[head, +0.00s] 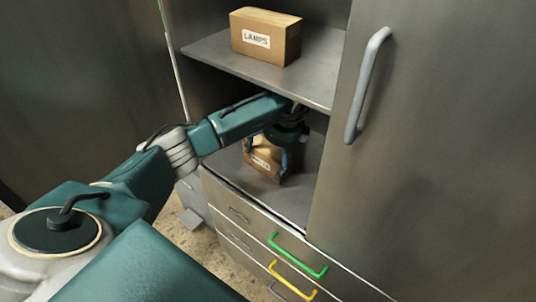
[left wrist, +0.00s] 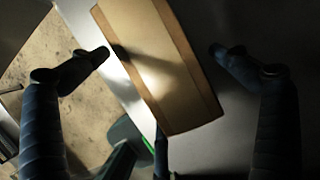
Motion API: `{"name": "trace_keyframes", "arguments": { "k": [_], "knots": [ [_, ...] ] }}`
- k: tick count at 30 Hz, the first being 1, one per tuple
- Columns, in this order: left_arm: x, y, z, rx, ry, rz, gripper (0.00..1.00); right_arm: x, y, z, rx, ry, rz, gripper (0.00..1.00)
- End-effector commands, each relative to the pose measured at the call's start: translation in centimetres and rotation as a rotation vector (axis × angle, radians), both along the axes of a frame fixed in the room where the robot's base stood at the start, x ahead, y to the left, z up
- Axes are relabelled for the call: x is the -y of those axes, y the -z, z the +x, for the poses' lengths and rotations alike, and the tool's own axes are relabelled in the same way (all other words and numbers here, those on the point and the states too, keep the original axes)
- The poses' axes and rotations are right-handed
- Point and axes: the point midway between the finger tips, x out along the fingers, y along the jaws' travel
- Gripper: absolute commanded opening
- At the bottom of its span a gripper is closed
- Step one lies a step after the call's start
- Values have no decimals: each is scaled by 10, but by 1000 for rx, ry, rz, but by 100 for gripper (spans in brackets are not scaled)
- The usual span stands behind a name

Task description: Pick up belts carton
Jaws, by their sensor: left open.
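A brown carton (head: 263,160) with a white label stands on the lower shelf of the cabinet. Its label is partly hidden and too small to read. My left gripper (head: 268,150) is inside the lower bay, over this carton. In the left wrist view the carton (left wrist: 160,65) lies between the two spread fingers of the gripper (left wrist: 160,62), with a visible gap on each side. The left gripper is open and holds nothing. My right gripper is not in view.
A carton labelled LAMPS (head: 265,37) stands on the upper shelf (head: 215,52), above my left arm. A closed grey door with a handle (head: 368,85) bounds the bay on the right. Drawers with a green handle (head: 298,258) and a yellow handle (head: 292,281) lie below.

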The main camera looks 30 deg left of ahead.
Motion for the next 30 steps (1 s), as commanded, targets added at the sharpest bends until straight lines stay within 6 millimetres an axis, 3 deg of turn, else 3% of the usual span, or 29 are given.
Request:
{"name": "trace_keyframes", "arguments": {
  "k": [1,7,16,25,30],
  "knots": [
    [-11,-4,0,-2,-4,1,99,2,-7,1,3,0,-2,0],
    [-16,25,2,-1,0,-1,99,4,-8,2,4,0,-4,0],
    [-17,29,2,1,1,0,97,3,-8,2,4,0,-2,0],
    [-17,28,2,1,1,0,37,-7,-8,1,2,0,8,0],
    [-17,27,3,3,1,0,33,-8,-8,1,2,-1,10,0]
  ]
}}
